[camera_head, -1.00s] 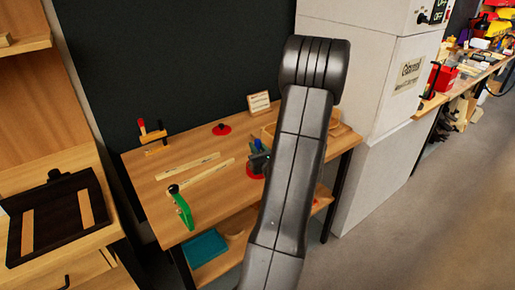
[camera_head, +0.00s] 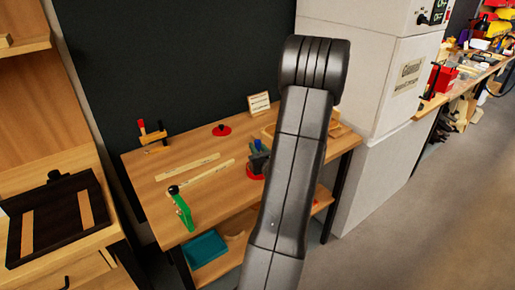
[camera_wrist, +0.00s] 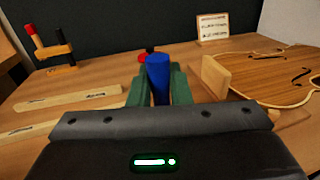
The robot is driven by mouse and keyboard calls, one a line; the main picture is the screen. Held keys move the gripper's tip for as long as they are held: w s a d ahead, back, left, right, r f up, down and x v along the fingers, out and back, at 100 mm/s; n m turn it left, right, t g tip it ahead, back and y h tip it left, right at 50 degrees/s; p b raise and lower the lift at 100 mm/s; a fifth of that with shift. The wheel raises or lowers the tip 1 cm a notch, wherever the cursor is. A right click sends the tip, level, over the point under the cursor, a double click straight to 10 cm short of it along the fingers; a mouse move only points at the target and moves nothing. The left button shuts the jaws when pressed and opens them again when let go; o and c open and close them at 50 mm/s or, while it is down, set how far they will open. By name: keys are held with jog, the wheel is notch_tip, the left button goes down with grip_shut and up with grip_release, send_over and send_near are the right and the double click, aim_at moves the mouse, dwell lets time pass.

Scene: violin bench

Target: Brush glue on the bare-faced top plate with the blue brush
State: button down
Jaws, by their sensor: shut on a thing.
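The blue brush (camera_wrist: 158,78) stands upright between the green fingers of my gripper (camera_wrist: 158,88), which is shut on its handle. Its bristles are hidden behind the gripper body. In the head view the brush's blue end (camera_head: 257,145) shows just left of my arm, above a red round base (camera_head: 255,172) on the bench. A violin plate (camera_wrist: 265,80) with dark f-holes lies to the right of my gripper in the wrist view, apart from it. I cannot tell whether it is the bare-faced plate. My arm hides much of that area in the head view.
Two pale wooden strips (camera_head: 187,166) lie left of my gripper. A stand with red and black handles (camera_head: 152,137), a red round object (camera_head: 222,130) and a small card (camera_head: 259,103) stand toward the back. A green tool (camera_head: 181,210) is at the front left edge.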

jog(key=shift+r+p, duration=1.75)
jog(key=shift+r, duration=1.65)
